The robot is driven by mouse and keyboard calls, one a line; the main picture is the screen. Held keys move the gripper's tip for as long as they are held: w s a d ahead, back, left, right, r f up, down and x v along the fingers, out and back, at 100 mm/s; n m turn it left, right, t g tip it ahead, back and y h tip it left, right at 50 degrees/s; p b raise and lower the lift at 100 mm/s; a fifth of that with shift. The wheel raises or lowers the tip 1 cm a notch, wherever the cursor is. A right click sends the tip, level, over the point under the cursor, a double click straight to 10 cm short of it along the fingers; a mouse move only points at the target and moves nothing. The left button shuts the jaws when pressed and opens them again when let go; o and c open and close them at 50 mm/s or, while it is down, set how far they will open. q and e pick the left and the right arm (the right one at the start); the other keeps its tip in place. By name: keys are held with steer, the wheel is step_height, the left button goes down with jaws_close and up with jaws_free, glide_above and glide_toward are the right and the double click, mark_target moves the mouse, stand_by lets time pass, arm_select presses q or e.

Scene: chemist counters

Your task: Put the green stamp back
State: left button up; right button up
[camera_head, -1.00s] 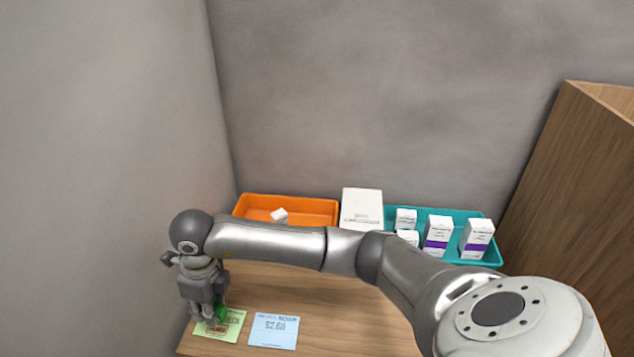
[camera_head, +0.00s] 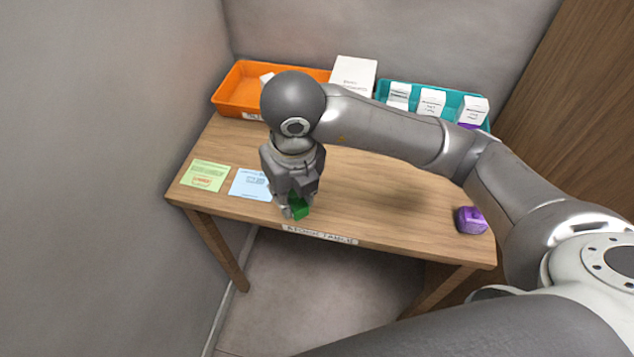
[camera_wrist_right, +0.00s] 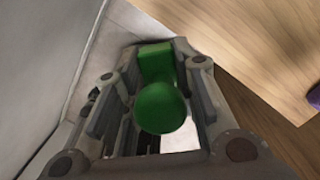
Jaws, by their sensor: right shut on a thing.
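The green stamp (camera_head: 300,209) is in my right gripper (camera_head: 293,208), near the front edge of the wooden table (camera_head: 380,190), to the right of the blue card. In the right wrist view the stamp (camera_wrist_right: 161,105) shows a round knob and a square block between the two fingers (camera_wrist_right: 160,108), which are shut on it. I cannot tell whether it touches the table. The green card (camera_head: 205,175) lies at the table's left, with a red mark on it. The blue card (camera_head: 250,184) lies beside it. My left gripper is not in view.
A purple stamp (camera_head: 470,220) stands at the table's right front corner. An orange tray (camera_head: 236,92), a white box (camera_head: 353,76) and a teal tray (camera_head: 452,98) with several boxes line the back. The table's middle is partly under my arm.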

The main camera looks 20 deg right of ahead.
steer(key=w+d+f, duration=0.1)
steer(key=w+f, duration=0.1)
steer(key=w, duration=0.1)
steer(key=w+d+f+p, duration=0.1)
steer(key=w+d+f, duration=0.1)
steer(key=w+f, duration=0.1)
steer(key=w+d+f, duration=0.2)
steer(key=w+f, duration=0.1)
steer(key=w, duration=0.1)
steer(key=shift+w+p, duration=0.2)
steer(key=shift+p, duration=0.1)
steer(key=shift+w+d+f, duration=0.25)
steer(key=shift+w+f, duration=0.35)
steer(key=shift+f, duration=0.15)
step_height(320, 180, down, 2)
steer(key=shift+f+p, duration=0.15)
steer(key=shift+p, duration=0.6)
steer(key=shift+f, duration=0.3)
steer(key=shift+f, duration=0.1)
